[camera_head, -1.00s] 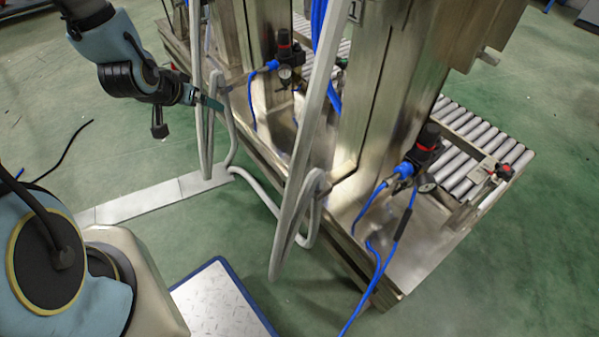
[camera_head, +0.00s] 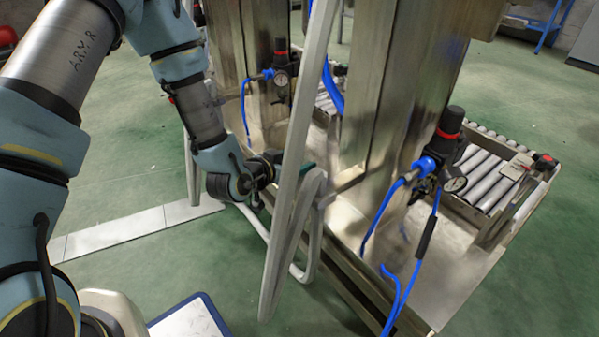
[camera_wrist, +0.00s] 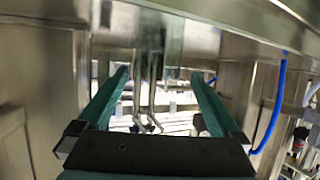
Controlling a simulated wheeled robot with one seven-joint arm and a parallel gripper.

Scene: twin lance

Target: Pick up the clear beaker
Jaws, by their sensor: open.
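My gripper (camera_wrist: 159,76) shows in the wrist view with its two green fingers apart and nothing held between them. It points into an opening between steel panels of the machine. I cannot make out a clear beaker for certain in either view. Small, blurred pale shapes show between and beyond the fingers in the wrist view, too small to tell apart. In the head view my gripper is at the machine's near side, its fingers mostly hidden behind a grey tube frame (camera_head: 294,172).
The steel machine (camera_head: 392,110) has upright posts, blue air hoses (camera_head: 395,285) and a black regulator (camera_head: 447,150) on its near side. A roller conveyor (camera_head: 490,180) lies behind it. In the wrist view a blue hose (camera_wrist: 272,115) hangs close right of the fingers.

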